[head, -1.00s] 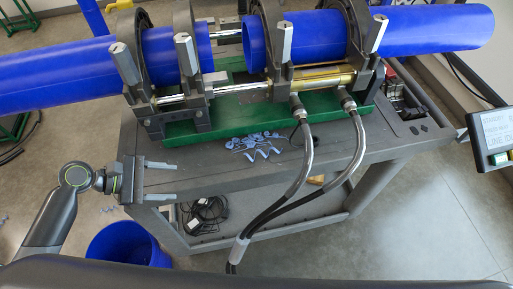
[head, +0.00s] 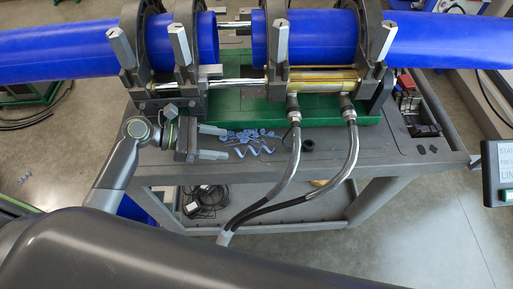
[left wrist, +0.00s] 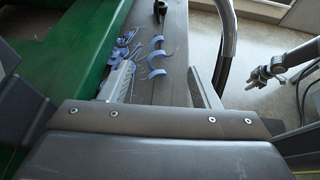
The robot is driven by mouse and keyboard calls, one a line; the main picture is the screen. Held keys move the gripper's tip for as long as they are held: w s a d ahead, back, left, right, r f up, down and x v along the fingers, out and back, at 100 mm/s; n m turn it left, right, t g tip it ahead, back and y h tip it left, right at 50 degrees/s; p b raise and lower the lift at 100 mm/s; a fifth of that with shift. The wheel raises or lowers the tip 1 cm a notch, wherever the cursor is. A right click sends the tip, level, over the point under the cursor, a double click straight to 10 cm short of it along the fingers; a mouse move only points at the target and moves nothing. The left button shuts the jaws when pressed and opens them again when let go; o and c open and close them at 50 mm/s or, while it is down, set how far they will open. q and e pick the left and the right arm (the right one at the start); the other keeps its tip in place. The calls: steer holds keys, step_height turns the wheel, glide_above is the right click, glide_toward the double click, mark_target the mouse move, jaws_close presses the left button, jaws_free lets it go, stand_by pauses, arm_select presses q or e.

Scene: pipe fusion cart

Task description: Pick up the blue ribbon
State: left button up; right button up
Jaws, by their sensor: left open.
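The blue ribbon, a wavy light-blue curl (head: 254,151), lies on the grey cart top in front of a small heap of blue shavings (head: 250,135). My left gripper (head: 224,143) is open and empty, just left of the ribbon, with its fingers pointing right toward it. In the left wrist view the ribbon (left wrist: 157,63) shows beyond and between the two fingertips, apart from both. The heap (left wrist: 122,55) lies beside it, near the left finger. My right gripper (left wrist: 258,77) shows small at the right of the left wrist view; its opening is unclear.
The green machine base (head: 225,104) with clamps and blue pipes (head: 330,38) stands behind the shavings. Two hoses (head: 294,150) run down just right of the ribbon. A black ring (head: 308,145) lies near them. The lower shelf (head: 290,205) holds a black cable.

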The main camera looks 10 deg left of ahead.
mark_target(248, 148)
arm_select(q)
steer(key=x, duration=0.5)
steer(key=shift+a+f+p+x, duration=0.1)
steer(key=shift+f+p+x, duration=0.1)
steer(key=shift+x, duration=0.65)
steer(key=shift+a+f+p+x, duration=0.1)
steer(key=shift+p+x, duration=0.15)
steer(key=shift+x, duration=0.6)
steer(key=shift+a+f+p+x, duration=0.1)
steer(key=shift+f+p+x, duration=0.1)
steer(key=shift+x, duration=0.65)
steer(key=shift+c, duration=0.2)
steer(key=c, duration=1)
